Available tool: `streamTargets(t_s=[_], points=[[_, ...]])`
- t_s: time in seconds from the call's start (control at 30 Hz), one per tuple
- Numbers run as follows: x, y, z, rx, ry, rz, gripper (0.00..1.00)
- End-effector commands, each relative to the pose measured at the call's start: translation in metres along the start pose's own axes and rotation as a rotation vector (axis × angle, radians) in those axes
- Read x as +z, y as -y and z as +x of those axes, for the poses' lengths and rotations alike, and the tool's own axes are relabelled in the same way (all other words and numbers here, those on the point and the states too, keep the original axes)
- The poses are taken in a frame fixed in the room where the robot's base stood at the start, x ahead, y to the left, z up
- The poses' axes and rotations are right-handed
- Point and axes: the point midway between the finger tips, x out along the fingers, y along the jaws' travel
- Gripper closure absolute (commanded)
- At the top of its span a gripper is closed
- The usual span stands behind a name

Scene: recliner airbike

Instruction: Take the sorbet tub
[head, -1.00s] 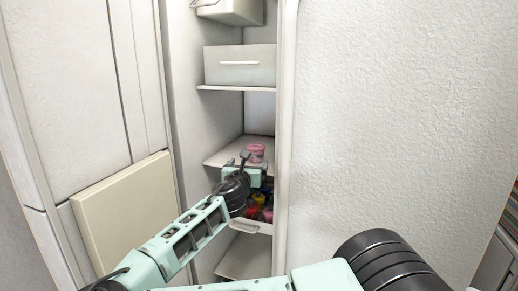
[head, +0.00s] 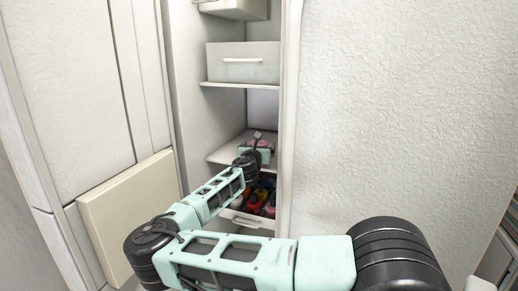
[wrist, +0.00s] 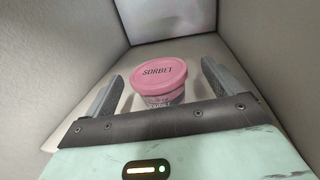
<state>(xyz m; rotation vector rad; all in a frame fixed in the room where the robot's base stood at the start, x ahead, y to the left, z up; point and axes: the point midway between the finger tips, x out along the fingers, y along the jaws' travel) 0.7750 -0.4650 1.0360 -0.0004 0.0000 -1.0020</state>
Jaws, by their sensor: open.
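The sorbet tub (wrist: 162,76) has a pink lid marked SORBET and stands upright on a shelf in the wrist view. My gripper (wrist: 160,85) is open, with one finger on each side of the tub. Gaps show between the fingers and the tub, and the tub's lower part is hidden behind the gripper's body. In the head view my gripper (head: 257,143) reaches into the tall compartment at the middle shelf (head: 226,152). There the tub is mostly hidden, with only a little pink showing.
Side walls stand close to both sides of my gripper. A drawer below (head: 248,219) holds several colourful items. A white drawer box (head: 243,70) sits on the shelf above. A cream panel (head: 130,212) stands left of the opening.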

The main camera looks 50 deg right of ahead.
Motion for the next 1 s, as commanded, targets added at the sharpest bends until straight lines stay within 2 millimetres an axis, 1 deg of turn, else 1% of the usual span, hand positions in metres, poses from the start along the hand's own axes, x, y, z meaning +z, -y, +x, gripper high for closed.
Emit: streamTargets(t_s=[0.03,0.1,0.23,0.33,0.53,0.57,0.6,0.67,0.7,0.73,0.77,1.0], points=[[0.005,0.000,0.009,-0.001,0.000,0.001,0.08],[0.008,-0.002,0.020,-0.001,0.000,0.000,0.08],[0.006,-0.002,0.036,-0.002,-0.001,0.001,0.08],[0.005,-0.003,0.041,-0.001,-0.001,0.000,0.08],[0.004,-0.003,0.042,-0.001,-0.001,0.000,0.08],[0.004,-0.003,0.042,-0.001,-0.001,0.000,0.11],[0.004,-0.003,0.042,-0.001,-0.001,0.000,0.22],[0.004,-0.003,0.042,-0.001,-0.001,0.000,0.39],[0.004,-0.003,0.042,-0.001,-0.001,0.000,0.50],[0.004,-0.003,0.042,-0.001,-0.001,0.000,0.58],[0.004,-0.003,0.042,-0.001,-0.001,0.000,0.60],[0.004,-0.003,0.042,-0.001,0.000,0.001,0.60]])
